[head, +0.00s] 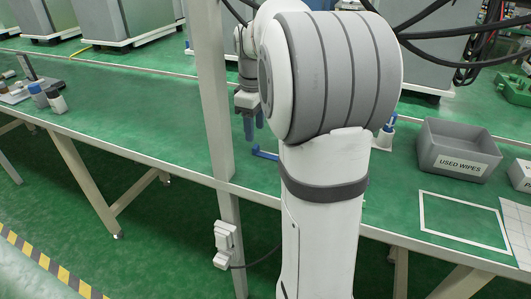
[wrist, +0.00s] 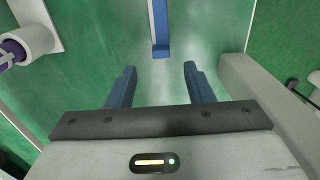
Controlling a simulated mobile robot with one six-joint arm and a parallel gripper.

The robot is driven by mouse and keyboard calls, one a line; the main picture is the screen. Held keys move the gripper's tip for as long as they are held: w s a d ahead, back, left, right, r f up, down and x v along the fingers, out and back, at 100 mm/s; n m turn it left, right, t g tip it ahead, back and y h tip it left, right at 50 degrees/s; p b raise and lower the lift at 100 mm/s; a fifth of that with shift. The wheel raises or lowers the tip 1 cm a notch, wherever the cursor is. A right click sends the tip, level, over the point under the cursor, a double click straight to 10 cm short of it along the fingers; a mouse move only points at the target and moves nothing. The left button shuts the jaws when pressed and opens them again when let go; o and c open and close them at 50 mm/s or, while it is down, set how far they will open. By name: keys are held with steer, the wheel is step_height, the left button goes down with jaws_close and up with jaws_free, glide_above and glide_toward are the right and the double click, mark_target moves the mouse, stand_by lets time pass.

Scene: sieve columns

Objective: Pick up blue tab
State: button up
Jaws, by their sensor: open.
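The blue tab (head: 264,153) shows in the head view as a small bent blue piece at the green bench, just right of the pale upright post and partly hidden by my arm. In the wrist view the blue tab (wrist: 161,28) is a narrow upright strip at top centre, with a darker blue end nearest me. My gripper (head: 254,123) has blue fingers pointing down, above and slightly left of the tab. In the wrist view my gripper (wrist: 160,76) is open and empty, its fingers wide apart. The tab lies beyond the fingertips, roughly centred between them, not touching.
A pale post (head: 214,110) rises close to my gripper, on its left; a pale beam (wrist: 262,105) also shows at right in the wrist view. A grey bin labelled "USED WIPES" (head: 430,163) stands to the right. Small bottles (head: 55,101) stand far left. The bench between is clear.

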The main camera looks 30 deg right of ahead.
step_height(320, 180, down, 6)
steer(key=b, duration=0.2)
steer(key=shift+w+a+r+b, duration=0.1)
steer(key=shift+a+r+b, duration=0.05)
steer(key=shift+b, duration=0.2)
steer(key=shift+r, duration=0.1)
jaws_close()
